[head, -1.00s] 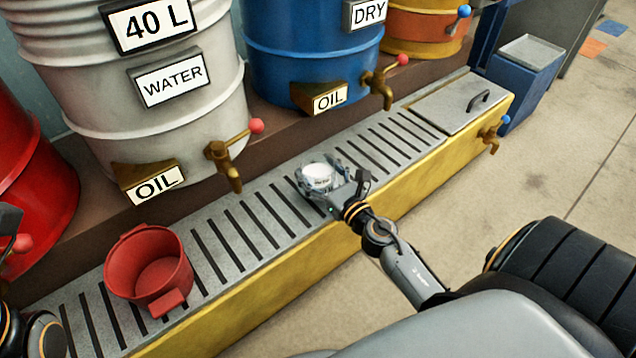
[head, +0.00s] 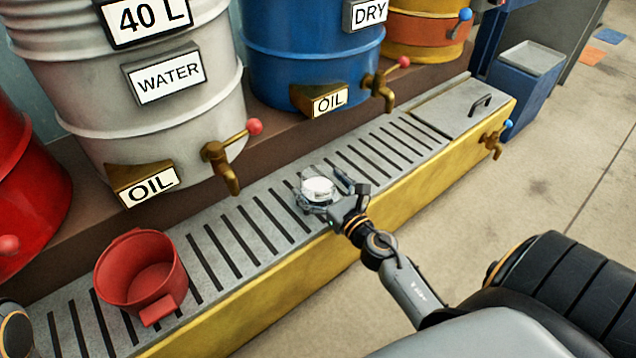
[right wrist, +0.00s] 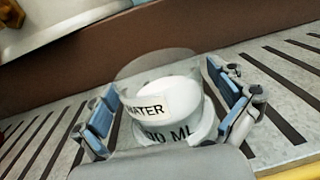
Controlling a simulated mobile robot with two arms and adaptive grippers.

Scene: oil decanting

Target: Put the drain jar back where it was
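A clear jar with white inside (head: 318,187) stands on the slatted grate (head: 215,238), between the white and blue drums. In the right wrist view the jar (right wrist: 165,100) is upright, with lettering reading "WATER" and, partly hidden, "00 ML". My right gripper (head: 328,191) is around the jar from the front right. In the wrist view its blue-padded fingers (right wrist: 165,104) stand on either side, splayed, with a gap at least on the right. The jar's base is partly hidden by the gripper. My left gripper is out of view; only a piece of my left arm shows at lower left.
A red bucket (head: 142,272) stands on the grate's left end. Brass taps (head: 222,165) and (head: 380,85) jut out above the grate from the white and blue drums. A metal lid with handle (head: 465,105) covers the right end. The grate between jar and lid is clear.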

